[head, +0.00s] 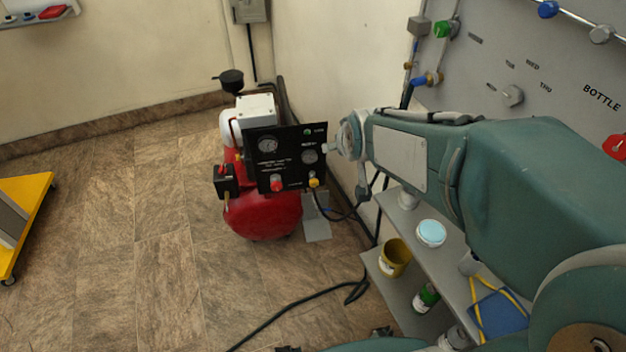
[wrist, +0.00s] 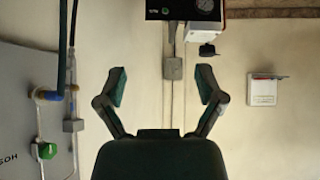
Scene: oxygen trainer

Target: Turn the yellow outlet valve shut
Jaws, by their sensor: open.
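The yellow outlet valve (head: 314,182) is a small yellow knob at the lower right of the black gauge panel (head: 262,168). The panel is on the front of the red compressor (head: 262,218). My arm reaches in from the right, and its end is just right of the panel in the head view. I cannot make out the fingers clearly there. In the wrist view my gripper (wrist: 162,86) is open and empty, its two fingers wide apart. Part of the black panel with a gauge (wrist: 205,6) shows at the top edge; the yellow valve is not visible there.
A red knob (head: 277,184) sits left of the yellow valve. A grey shelf (head: 405,205) with cans stands below my arm. The grey wall board (head: 540,55) with valves is at the right. A yellow cart (head: 28,215) is at the far left; the floor between is open.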

